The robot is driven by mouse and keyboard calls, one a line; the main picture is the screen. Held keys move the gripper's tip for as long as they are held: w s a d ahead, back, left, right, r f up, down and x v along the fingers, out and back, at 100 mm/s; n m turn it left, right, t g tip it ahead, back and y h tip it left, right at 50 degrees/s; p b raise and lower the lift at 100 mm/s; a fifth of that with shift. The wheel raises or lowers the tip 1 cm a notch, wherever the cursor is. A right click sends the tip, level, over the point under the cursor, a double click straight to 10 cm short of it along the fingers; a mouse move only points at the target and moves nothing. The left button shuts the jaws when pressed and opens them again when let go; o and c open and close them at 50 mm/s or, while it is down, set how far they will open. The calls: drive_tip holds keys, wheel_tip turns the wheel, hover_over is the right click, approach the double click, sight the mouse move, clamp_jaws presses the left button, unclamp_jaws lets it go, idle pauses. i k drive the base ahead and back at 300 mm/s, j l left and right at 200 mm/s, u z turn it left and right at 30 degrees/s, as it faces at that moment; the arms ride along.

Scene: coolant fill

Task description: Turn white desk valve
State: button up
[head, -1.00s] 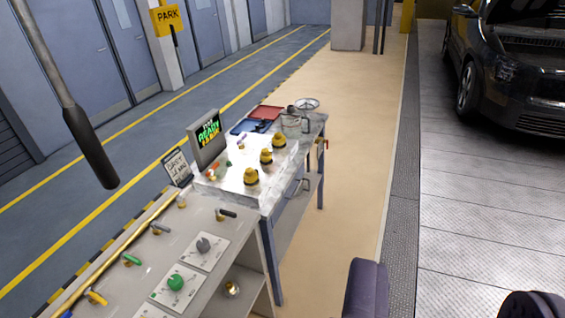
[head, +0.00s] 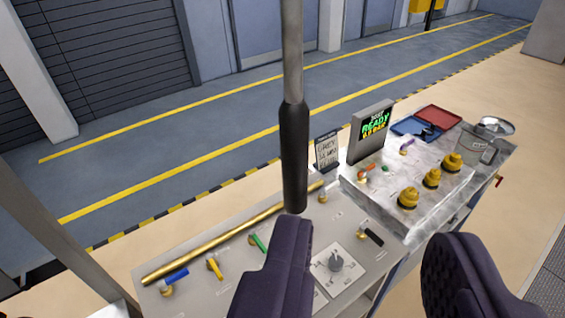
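My gripper (head: 372,230) shows as two dark padded fingers, spread wide apart with nothing between them. It is over the near desk (head: 203,292), and the left finger hides part of the desk top. Small lever valves stand along the desk: a blue lever (head: 174,276), a yellow lever (head: 214,267), a green lever (head: 258,243) and a black lever (head: 371,236). A small brass fitting (head: 322,197) stands near the back right; its handle is too small to tell. I cannot clearly pick out a white lever.
A grey knob (head: 336,263) sits on a white plate. A brass pipe (head: 230,233) runs along the desk's back. A metal bench (head: 440,195) at right holds yellow knobs (head: 431,178), a READY screen (head: 372,130) and a red tray (head: 439,118). A dark hanging rod (head: 294,160) is close in front.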

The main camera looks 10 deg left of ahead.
sight(323, 191)
drive_tip(key=i+l, duration=0.3)
drive_tip(key=i, duration=0.2)
drive_tip(key=i+l, duration=0.3)
drive_tip(key=i, duration=0.2)
drive_tip(key=i+l+z, duration=0.1)
drive_tip(key=i+l, duration=0.2)
drive_tip(key=i, duration=0.25)
drive_tip(key=i+l, duration=0.25)
drive_tip(key=i, duration=0.25)
